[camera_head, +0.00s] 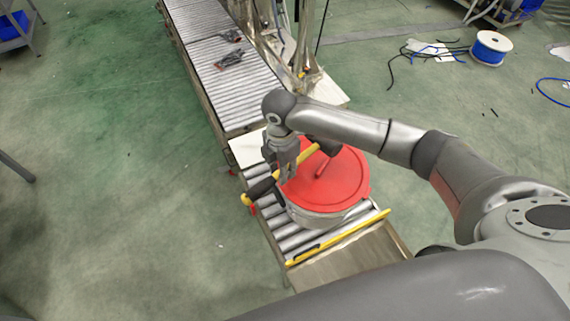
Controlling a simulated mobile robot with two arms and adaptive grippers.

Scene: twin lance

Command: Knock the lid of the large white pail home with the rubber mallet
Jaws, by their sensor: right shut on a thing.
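The large white pail (318,216) stands on the roller conveyor under its red lid (342,186). A short raised red bar crosses the lid's middle. I cannot tell whether the lid's rim sits fully down all round. My right gripper (287,177) points down at the lid's left edge and is shut on the rubber mallet. The mallet's yellow handle (308,154) slants across the lid's far left part, with a dark grip at its lower left. Its dark head (325,145) is at the upper right, partly hidden by my arm. My left gripper is not in view.
The roller conveyor (205,45) runs away to the upper left, with small dark tools on it. A yellow bar (340,236) crosses its near end. Machine framing stands right of the conveyor.

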